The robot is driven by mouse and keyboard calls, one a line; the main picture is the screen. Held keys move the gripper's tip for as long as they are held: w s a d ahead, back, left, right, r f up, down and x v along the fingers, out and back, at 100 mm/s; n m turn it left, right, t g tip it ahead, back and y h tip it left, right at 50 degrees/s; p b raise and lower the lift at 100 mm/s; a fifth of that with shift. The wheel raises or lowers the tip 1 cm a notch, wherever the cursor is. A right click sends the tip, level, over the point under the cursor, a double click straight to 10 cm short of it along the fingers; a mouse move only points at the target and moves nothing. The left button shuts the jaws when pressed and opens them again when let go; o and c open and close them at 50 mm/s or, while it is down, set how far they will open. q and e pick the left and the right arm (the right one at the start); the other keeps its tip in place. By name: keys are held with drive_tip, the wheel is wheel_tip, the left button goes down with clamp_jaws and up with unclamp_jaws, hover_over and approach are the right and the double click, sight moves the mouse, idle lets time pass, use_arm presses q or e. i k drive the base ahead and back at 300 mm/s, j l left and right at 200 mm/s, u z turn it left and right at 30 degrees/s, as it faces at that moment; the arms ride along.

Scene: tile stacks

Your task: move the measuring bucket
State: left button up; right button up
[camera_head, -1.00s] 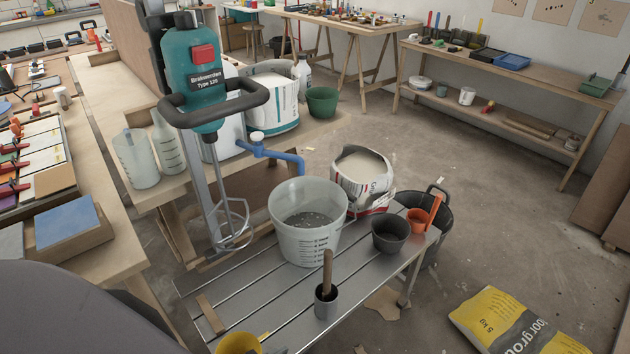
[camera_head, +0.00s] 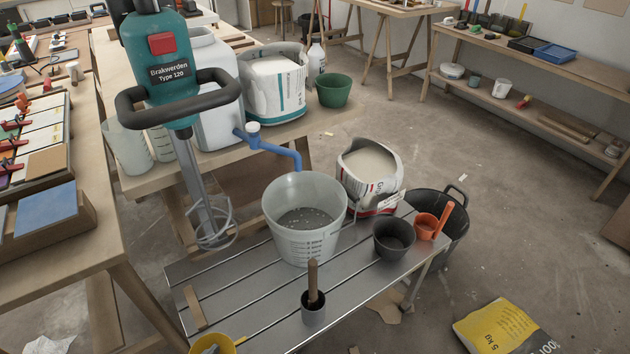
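The measuring bucket (camera_head: 302,243) is a translucent white bucket with dark scale marks. It stands upright on the slatted metal bench (camera_head: 262,309), near the middle of the view, with grey material inside. The blue tap pipe (camera_head: 275,149) of the white canister (camera_head: 216,97) reaches down just behind its rim. Neither of my grippers is in view, and nothing of mine touches the bucket.
A teal mixer (camera_head: 160,55) with a wire whisk stands left of the bucket. An open bag (camera_head: 369,176), a black bucket (camera_head: 393,239) and an orange scoop (camera_head: 427,225) sit right of it. A grey cup (camera_head: 313,306) with a wooden handle stands in front.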

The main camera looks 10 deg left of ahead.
sight(301, 210)
drive_tip(key=i+l+u, duration=0.15)
drive_tip(key=u, duration=0.3)
drive_tip(key=i+l+u, duration=0.1)
drive_tip(key=l+u, duration=0.35)
drive_tip(key=i+l+u, duration=0.15)
drive_tip(key=l+u, duration=0.15)
drive_tip(key=i+l+u, duration=0.1)
drive_tip(key=l+u, duration=0.55)
drive_tip(key=i+l, duration=0.05)
